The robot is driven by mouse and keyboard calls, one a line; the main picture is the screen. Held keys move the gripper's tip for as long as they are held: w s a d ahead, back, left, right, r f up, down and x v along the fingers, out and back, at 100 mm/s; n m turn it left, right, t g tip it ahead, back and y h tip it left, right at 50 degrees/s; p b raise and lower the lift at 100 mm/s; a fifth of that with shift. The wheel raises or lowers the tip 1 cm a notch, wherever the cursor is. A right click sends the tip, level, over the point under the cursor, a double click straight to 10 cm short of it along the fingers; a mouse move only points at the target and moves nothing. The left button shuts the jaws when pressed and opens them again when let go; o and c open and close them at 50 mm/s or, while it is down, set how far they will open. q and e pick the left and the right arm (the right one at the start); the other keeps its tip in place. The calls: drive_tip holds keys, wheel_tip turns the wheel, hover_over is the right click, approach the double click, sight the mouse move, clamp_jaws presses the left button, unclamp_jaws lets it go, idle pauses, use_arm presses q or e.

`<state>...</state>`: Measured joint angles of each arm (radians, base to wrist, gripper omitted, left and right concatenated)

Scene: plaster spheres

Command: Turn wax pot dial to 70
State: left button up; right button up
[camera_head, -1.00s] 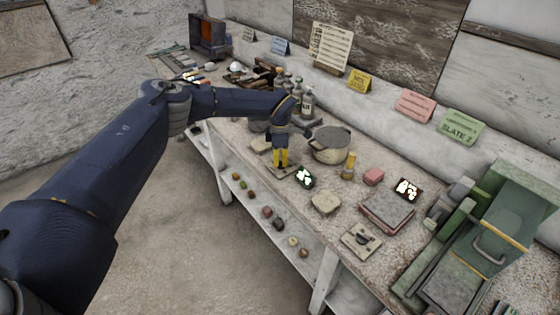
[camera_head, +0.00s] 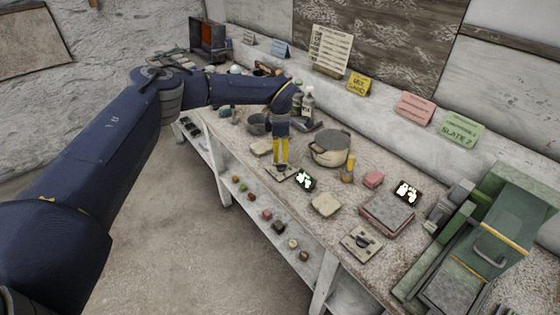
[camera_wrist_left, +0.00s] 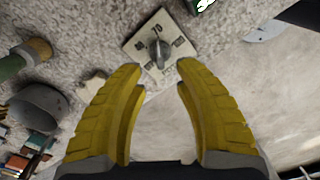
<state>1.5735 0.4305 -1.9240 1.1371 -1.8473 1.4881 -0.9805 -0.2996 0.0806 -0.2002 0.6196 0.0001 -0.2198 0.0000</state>
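A pale square dial plate (camera_head: 281,173) lies on the bench beside the beige lidded pot (camera_head: 331,149). The left wrist view shows this plate (camera_wrist_left: 137,45) with a grey knob (camera_wrist_left: 159,52) at its middle and a printed mark that looks like 70 near its top corner. I cannot tell which mark the knob points at. My left gripper (camera_head: 281,164) points down over the plate. In the left wrist view its yellow fingers (camera_wrist_left: 158,68) are apart with nothing between them, and the knob shows just past the tips. My right gripper is not in view.
A lit dark display (camera_head: 305,180) stands just right of the plate. A brass-coloured cylinder (camera_head: 348,169), a pale block (camera_head: 325,204) and another knobbed plate (camera_head: 361,242) are further right. A dark bowl (camera_head: 258,124) is behind my gripper. The bench's front edge is close.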

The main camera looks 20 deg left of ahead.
sight(280, 164)
use_arm(q)
wheel_tip(280, 164, up, 7)
drive_tip(key=shift+f, duration=0.15)
idle(0.4)
